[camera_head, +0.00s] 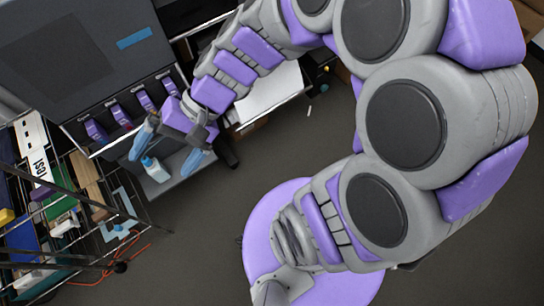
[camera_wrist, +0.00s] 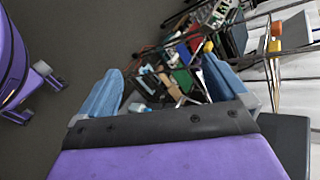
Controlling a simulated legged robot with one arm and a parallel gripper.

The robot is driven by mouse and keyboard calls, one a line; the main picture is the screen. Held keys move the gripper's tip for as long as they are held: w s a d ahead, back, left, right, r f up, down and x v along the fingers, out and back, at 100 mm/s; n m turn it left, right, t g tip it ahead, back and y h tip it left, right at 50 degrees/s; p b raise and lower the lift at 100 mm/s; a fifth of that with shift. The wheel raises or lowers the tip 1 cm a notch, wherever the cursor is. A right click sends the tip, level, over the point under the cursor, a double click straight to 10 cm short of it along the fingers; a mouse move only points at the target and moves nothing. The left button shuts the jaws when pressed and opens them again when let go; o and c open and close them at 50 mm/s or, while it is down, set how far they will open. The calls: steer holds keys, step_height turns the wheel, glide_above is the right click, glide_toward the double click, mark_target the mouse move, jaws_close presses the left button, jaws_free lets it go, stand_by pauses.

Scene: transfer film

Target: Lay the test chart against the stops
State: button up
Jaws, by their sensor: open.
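My gripper (camera_head: 163,163) is open, with its two blue fingers spread and pointing down in the head view. It is in front of the large grey machine (camera_head: 75,45), close to its lower right corner. In the wrist view my gripper (camera_wrist: 162,66) has nothing held between its fingers. A flat white surface (camera_head: 268,92) lies behind my arm, partly hidden. I cannot tell whether it is the test chart or a tabletop. I cannot make out any stops.
A wire rack (camera_head: 95,228) crowded with boxes and tools stands at the left, with an orange cable on the floor. Dark floor (camera_head: 195,225) is clear in the middle.

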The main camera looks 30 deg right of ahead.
steer(key=s+d+f+n+h, duration=0.1)
steer(key=s+d+n+h, duration=0.1)
steer(key=s+d+h, duration=0.3)
steer(key=s+d+f+n+h, duration=0.1)
steer(key=s+d+h, duration=0.4)
steer(key=d, duration=0.7)
steer(key=shift+s+f+n+g+h, duration=0.2)
steer(key=shift+s+n+g+h, duration=0.15)
steer(key=shift+s+n, duration=0.35)
steer(key=shift+s, duration=0.1)
